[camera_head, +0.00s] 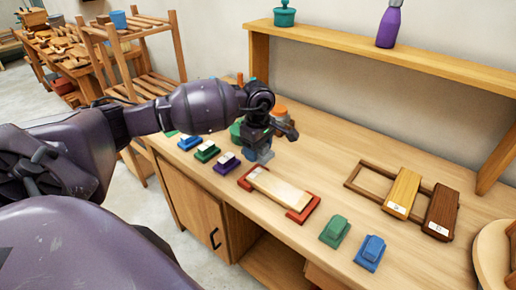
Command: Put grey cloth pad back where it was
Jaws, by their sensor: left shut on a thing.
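My left gripper (262,143) reaches in from the left over the middle of the workbench, pointing down. It is shut on a small grey-blue thing (264,156), which looks like the grey cloth pad. The gripper covers much of the pad, and I cannot tell whether the pad touches the bench top. It is just behind a pale wooden board (280,188) with red end pieces. My right gripper is not in view.
Blue (190,143), green (207,152) and purple (226,163) blocks line the bench's left front. Green (335,230) and blue (370,252) blocks sit front right. A wooden frame (362,184) holds yellow (402,194) and brown (441,212) blocks. A shelf (400,61) runs behind.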

